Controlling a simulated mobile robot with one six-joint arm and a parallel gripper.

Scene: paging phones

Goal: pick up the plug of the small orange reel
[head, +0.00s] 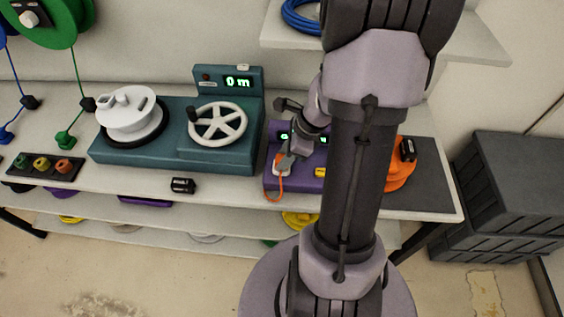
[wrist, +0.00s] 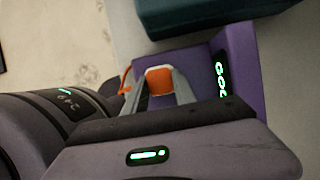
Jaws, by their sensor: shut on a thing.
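The small orange reel (head: 401,172) sits at the right end of the bench, partly hidden behind my arm. Its orange cord (head: 280,188) shows at the front of the purple tester (head: 270,180). My gripper (head: 283,161) is over the left part of that tester. In the wrist view my gripper (wrist: 160,88) is shut on an orange plug (wrist: 160,80) with a pale edge, which sits between the two grey fingers. The purple tester (wrist: 243,60) is right by it. I cannot tell whether the plug touches the tester.
A teal winding machine (head: 175,155) with a white reel and handwheel stands left of the tester. A small black block (head: 183,186) lies at the front edge. Dark crates (head: 510,190) stand at the right. A shelf (head: 400,40) hangs above.

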